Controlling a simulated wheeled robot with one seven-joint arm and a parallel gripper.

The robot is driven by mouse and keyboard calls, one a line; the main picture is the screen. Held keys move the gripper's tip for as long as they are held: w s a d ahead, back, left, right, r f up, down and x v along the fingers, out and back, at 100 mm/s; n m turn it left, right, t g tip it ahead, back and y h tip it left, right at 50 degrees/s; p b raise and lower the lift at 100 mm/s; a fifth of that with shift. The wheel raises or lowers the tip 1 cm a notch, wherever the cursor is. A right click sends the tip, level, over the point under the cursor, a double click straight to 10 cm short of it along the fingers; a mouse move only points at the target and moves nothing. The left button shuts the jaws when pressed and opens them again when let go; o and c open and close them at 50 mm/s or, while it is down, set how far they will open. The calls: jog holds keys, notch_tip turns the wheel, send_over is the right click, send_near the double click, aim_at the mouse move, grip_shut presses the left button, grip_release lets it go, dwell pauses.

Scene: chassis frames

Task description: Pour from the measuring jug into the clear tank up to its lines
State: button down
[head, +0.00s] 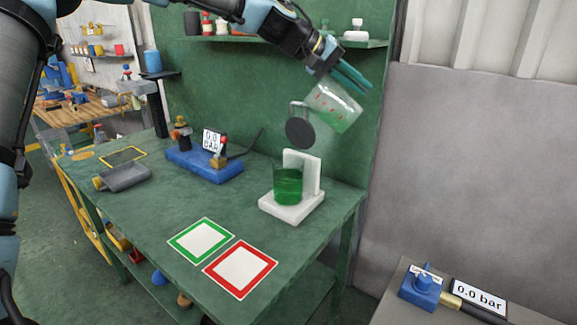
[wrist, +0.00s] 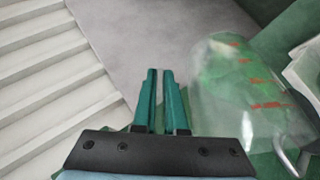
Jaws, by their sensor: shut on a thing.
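The measuring jug (head: 331,107) is clear with red marks and is tilted in the air. A green tint shows in its lower right part; no falling stream shows. My gripper (head: 360,80) is shut on the jug, at its upper right side; the grip itself is hard to see. In the wrist view, the gripper fingers (wrist: 161,98) are close together, with the jug (wrist: 245,95) to their right. The clear tank (head: 288,186) holds green liquid and stands on a white stand (head: 293,211), below and left of the jug. Its lines are too small to read.
A blue gauge base (head: 204,165) is left of the stand. Green-framed (head: 201,240) and red-framed (head: 240,269) white squares lie in front. A shelf (head: 285,40) is behind my arm.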

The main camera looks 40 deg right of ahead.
jog(key=shift+w+a+r, duration=0.1)
jog(key=shift+w+r, duration=0.15)
jog(key=shift+r, duration=0.1)
jog(key=shift+r+h+b, duration=0.15)
jog(key=shift+h+b, duration=0.15)
jog(key=shift+w+a+r+g+b, duration=0.2)
jog(key=shift+w+r+g+b, duration=0.1)
jog(key=shift+r+g, duration=0.1)
jog(key=shift+w+a+r+n+h, duration=0.1)
jog(key=shift+r+n+h, duration=0.2)
jog(key=shift+h, duration=0.1)
jog(key=shift+s+d+r+g+b, duration=0.15)
jog(key=shift+s+d+g+b, duration=0.05)
jog(key=shift+g+b, duration=0.15)
jog(key=shift+r, duration=0.1)
dwell(0.3)
